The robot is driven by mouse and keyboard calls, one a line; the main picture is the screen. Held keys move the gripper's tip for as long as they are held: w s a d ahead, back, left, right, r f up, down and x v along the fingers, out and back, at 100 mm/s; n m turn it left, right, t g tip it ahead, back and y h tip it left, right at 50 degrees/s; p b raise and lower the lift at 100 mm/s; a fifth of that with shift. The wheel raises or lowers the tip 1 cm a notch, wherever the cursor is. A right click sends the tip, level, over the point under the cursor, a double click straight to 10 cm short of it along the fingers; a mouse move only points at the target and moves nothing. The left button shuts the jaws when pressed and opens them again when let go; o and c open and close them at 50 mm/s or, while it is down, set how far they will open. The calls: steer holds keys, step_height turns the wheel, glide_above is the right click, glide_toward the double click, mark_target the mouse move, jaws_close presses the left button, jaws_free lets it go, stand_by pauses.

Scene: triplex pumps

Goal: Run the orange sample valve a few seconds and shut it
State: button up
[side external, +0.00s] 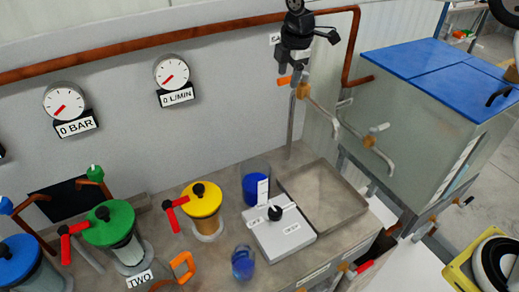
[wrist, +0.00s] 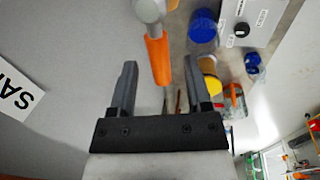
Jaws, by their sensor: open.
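The orange sample valve handle (side external: 284,80) sits on a tap with a brass-coloured body (side external: 303,90) and a thin grey spout (side external: 323,108). In the side view my gripper (side external: 291,64) is just above the handle, pointing down. In the wrist view my gripper (wrist: 159,75) is open, with the orange handle (wrist: 157,60) reaching into the space between its two fingers. Clear gaps show on both sides of the handle there. No flow is visible at the spout.
A shallow grey basin (side external: 350,208) lies below the spout. A second tap (side external: 370,141) is on the blue-topped tank (side external: 425,110) at right. A label (wrist: 18,90) is on the wall. A blue cup (side external: 255,188) and a balance (side external: 275,236) stand on the bench.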

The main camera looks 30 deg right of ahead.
steer(key=shift+f, duration=0.15)
jaws_close()
stand_by(1.4)
